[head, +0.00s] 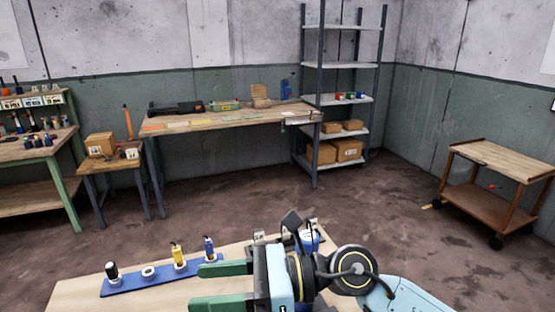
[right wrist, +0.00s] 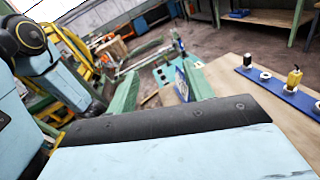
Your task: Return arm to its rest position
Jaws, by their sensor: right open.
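My right arm comes in at the bottom right of the head view. My right gripper (head: 202,287) reaches left over the wooden table (head: 75,295), with its two green fingers apart and nothing between them. In the right wrist view the gripper (right wrist: 160,88) also shows spread and empty. A blue strip (head: 131,283) lies on the table beyond the fingers. On it are a black-topped piece (head: 112,270), a white ring (head: 148,271), a yellow piece (head: 177,252) in a white ring and a blue piece (head: 209,245). My left gripper is not in view.
A blue object (head: 309,240) on the table is partly hidden behind my right gripper. A long workbench (head: 225,118), a metal shelf (head: 340,65) and a wooden cart (head: 500,160) stand farther off. The floor between is open.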

